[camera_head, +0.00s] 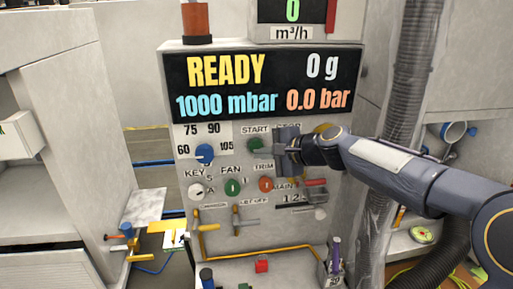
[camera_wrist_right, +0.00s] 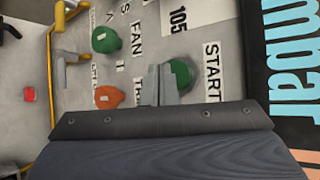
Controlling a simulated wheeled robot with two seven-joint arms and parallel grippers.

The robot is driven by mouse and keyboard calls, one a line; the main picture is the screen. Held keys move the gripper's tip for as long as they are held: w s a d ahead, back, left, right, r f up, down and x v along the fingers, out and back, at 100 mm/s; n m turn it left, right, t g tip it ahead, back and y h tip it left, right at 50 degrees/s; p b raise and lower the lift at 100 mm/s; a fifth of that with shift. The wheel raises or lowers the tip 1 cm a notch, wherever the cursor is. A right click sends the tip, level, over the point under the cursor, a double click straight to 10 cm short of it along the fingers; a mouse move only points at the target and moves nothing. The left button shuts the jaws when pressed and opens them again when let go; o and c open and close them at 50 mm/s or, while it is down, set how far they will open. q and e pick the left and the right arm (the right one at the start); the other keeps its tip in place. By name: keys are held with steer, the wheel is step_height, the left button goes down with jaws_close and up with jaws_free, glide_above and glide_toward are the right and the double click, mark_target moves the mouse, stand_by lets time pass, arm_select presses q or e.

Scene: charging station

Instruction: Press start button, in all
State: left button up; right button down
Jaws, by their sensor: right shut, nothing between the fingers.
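The green START button (camera_head: 255,145) is on the grey control panel (camera_head: 225,225), under the START label. It also shows in the right wrist view (camera_wrist_right: 182,75), partly covered by my fingers. My right gripper (camera_head: 277,152) is at the panel, just right of the button in the head view. Its fingers (camera_wrist_right: 158,85) are shut and empty, with tips overlapping the button's edge in the wrist view. I cannot tell whether they touch it. The STOP label is mostly hidden behind the gripper. The display (camera_head: 262,85) reads READY, 0 g, 1000 mbar and 0.0 bar. My left gripper is not in view.
Close by on the panel are a blue knob (camera_head: 204,152), a green FAN knob (camera_head: 233,188), an orange TRIM knob (camera_head: 266,184), a white key switch (camera_head: 196,191) and a red-handled MAIN lever (camera_head: 315,182). A ribbed grey hose (camera_head: 408,75) hangs at the right.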

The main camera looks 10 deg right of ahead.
steer(key=shift+w, duration=0.15)
stand_by(0.4)
steer(key=shift+w, duration=0.3)
steer(key=shift+w, duration=0.45)
stand_by(0.7)
steer(key=shift+s, duration=0.85)
steer(key=s, duration=0.5)
steer(key=shift+b, duration=0.3)
stand_by(0.5)
